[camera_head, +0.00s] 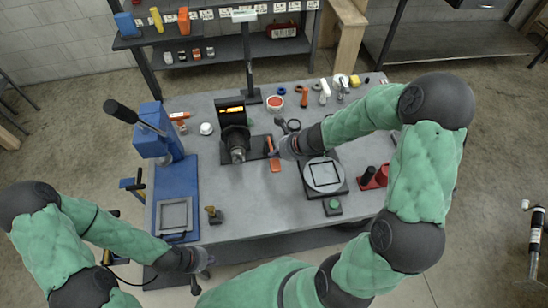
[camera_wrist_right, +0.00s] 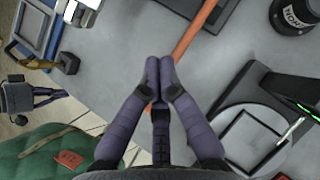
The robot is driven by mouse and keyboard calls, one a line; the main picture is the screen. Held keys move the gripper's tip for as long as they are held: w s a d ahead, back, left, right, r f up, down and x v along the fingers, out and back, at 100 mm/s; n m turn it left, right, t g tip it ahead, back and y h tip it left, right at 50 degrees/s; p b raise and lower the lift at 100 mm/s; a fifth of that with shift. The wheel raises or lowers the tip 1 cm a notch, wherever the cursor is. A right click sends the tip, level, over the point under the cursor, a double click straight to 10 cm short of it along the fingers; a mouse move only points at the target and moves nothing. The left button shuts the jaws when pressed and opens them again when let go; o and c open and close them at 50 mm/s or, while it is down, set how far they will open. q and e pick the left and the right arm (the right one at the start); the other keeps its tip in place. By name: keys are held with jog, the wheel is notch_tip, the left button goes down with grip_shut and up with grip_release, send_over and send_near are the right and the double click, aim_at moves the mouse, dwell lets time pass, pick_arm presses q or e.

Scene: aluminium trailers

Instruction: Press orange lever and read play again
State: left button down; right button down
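The orange lever (camera_head: 270,144) is by the right side of a dark machine (camera_head: 236,145) with a small lit orange display (camera_head: 232,110); the display's text is too small to read. An orange flat end (camera_head: 275,166) shows just below it. In the right wrist view the orange bar (camera_wrist_right: 198,32) runs diagonally behind my fingertips. My right gripper (camera_head: 288,147) is just right of the lever, its fingertips (camera_wrist_right: 160,62) together; whether they touch the bar I cannot tell. My left gripper (camera_head: 203,260) is off the table's front edge, too small to tell open or shut.
A blue press (camera_head: 160,135) stands on the left of the table. Small parts line the back.

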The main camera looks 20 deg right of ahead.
jog(key=shift+s+a+f+b, duration=0.1)
jog(key=shift+s+f+b, duration=0.1)
jog(key=shift+f+b, duration=0.5)
jog(key=shift+s+a+f+b, duration=0.1)
jog(key=shift+s+f+b, duration=0.05)
jog(key=shift+f+b, duration=0.55)
dwell(1.4)
jog(key=shift+d+r, duration=0.1)
jog(key=shift+r, duration=0.05)
dwell(0.5)
jog(key=shift+w+d+r+p, duration=0.1)
jog(key=shift+w+r+p, duration=0.15)
jog(key=shift+r+p, duration=0.8)
jog(key=shift+w+r+p, duration=0.25)
jog(key=shift+r+p, duration=0.7)
jog(key=shift+p, duration=0.2)
jog(key=shift+r, duration=0.1)
jog(key=r+p, duration=0.2)
jog(key=w+r+p, duration=0.1)
jog(key=r+p, duration=0.1)
jog(key=p, duration=0.1)
jog(key=shift+d+r, duration=0.15)
jog(key=shift+r, duration=0.2)
